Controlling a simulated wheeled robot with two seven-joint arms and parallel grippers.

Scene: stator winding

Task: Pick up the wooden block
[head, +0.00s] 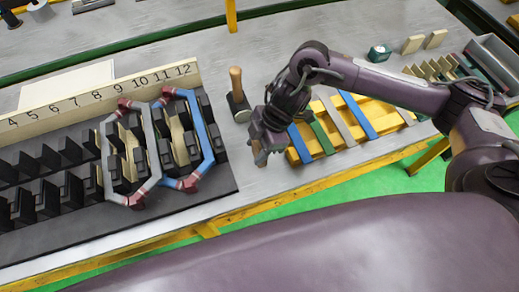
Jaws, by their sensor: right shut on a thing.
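My right gripper (262,152) points down near the table's front edge, just left of the yellow rack. It is shut on a small brown wooden block (260,158), mostly hidden by the fingers. Two pale wooden blocks (412,44) stand at the back right of the table. My left gripper is out of view.
The yellow rack (292,157) holds blue, green and grey strips. The black stator (222,186) with blue and grey coils (210,140) lies left, before a numbered board (60,113). A small green device (380,53) sits behind my arm.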

